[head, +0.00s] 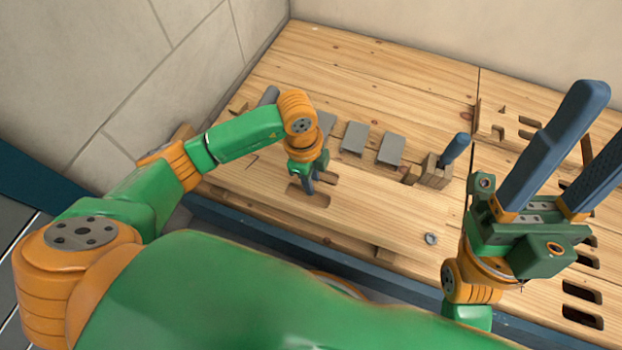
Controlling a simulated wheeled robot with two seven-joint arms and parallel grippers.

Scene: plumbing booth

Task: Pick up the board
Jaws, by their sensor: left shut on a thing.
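The board (372,213) is a pale wooden plank with a handle slot, lying along the front of the wooden bench. My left gripper (311,190) points down at the slot and is shut on the board at the slot's edge. Its fingertips are partly hidden. I cannot tell whether the board is lifted off the bench. My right gripper (606,118) is at the right, its two long blue fingers pointing up and apart, with nothing between them.
Several grey blocks (391,149) stand in a row behind the board. A blue-handled tool (455,149) stands in a wooden holder (433,172). A small metal ring (431,239) lies near the front. Slots (582,292) line the right side. Tiled walls bound the back left.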

